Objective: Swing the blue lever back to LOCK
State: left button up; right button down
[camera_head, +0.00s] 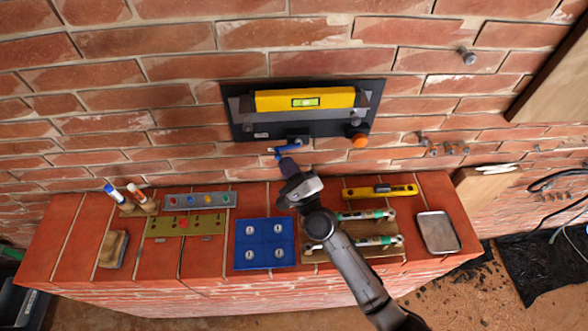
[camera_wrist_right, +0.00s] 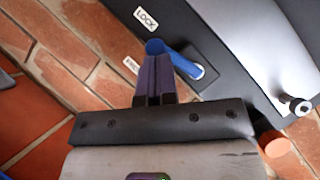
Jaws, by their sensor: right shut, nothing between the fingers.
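The blue lever (camera_head: 287,149) sits at the lower edge of a dark panel on the brick wall. In the right wrist view its round blue end (camera_wrist_right: 155,47) and its blue arm (camera_wrist_right: 200,72) show, partly hidden behind my fingers. The white LOCK label (camera_wrist_right: 145,18) is above the lever's round end; a second label (camera_wrist_right: 131,65) is left of my fingers, too small to read fully. My right gripper (camera_head: 281,157) is shut and empty, its tips right at the lever's end; I cannot tell whether they touch. My left gripper is not in view.
The panel (camera_head: 240,125) carries a yellow level (camera_head: 275,101) and an orange knob (camera_head: 359,140). On the brick ledge below are a blue tray (camera_head: 265,257), button strips (camera_head: 185,226), a second yellow level (camera_head: 380,191) and a metal tray (camera_head: 438,232).

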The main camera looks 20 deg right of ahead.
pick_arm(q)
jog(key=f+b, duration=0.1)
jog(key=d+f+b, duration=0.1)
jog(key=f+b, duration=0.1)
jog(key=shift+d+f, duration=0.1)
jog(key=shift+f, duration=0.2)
pick_arm(e)
jog(key=d+f+v, duration=0.1)
jog(key=d+v, duration=0.1)
jog(key=v, duration=1.1)
jog(key=shift+w+d, duration=0.3)
jog(key=shift+w, duration=0.05)
jog(key=shift+r, duration=0.1)
